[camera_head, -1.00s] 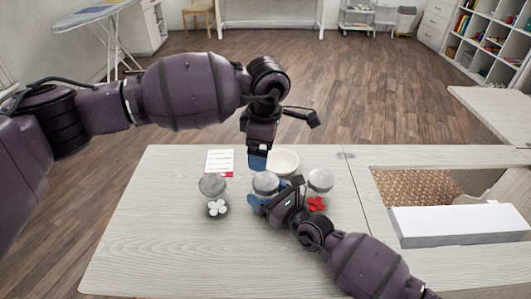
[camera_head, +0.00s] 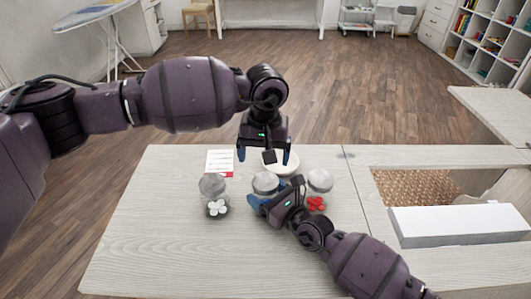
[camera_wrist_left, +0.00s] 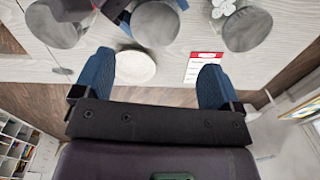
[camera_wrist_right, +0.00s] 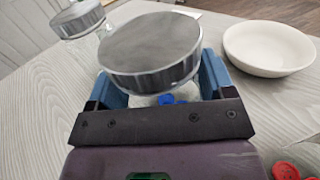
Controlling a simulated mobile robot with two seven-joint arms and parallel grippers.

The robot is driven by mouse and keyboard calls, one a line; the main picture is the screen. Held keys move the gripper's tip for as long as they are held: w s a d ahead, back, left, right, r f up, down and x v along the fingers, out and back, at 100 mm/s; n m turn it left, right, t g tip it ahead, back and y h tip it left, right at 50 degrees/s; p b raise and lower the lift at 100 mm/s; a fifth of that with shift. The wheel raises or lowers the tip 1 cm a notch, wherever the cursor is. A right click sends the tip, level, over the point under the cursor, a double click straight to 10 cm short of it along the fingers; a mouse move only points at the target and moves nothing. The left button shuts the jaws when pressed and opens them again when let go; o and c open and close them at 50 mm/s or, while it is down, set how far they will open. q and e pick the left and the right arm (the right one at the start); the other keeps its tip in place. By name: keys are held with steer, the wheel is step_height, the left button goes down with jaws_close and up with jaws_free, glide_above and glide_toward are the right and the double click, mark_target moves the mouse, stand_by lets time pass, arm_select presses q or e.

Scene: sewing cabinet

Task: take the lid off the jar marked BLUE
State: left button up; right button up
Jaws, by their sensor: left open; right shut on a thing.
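The middle jar (camera_wrist_right: 160,99) holds blue pieces and has a round grey metal lid (camera_wrist_right: 150,48) on top. The lid also shows in the head view (camera_head: 265,182); I cannot read a BLUE mark. My right gripper (camera_head: 273,196) is shut on this jar's body below the lid, one blue finger on each side in the right wrist view. My left gripper (camera_head: 264,158) is open and empty, beyond the jar and above the table. In the left wrist view the middle lid (camera_wrist_left: 155,23) lies past the open fingers, apart from them.
A white dish (camera_wrist_right: 268,48) lies behind. A printed card (camera_head: 219,162) lies back left. The table's left front (camera_head: 150,250) is clear.

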mark_target(265, 181)
arm_select(q)
steer(key=m, duration=0.4)
steer(key=shift+d, duration=0.15)
steer(key=m, duration=0.3)
steer(key=shift+f+m, duration=0.1)
steer(key=shift+m, duration=0.3)
steer(key=shift+f, duration=3.95)
steer(key=shift+c, duration=0.3)
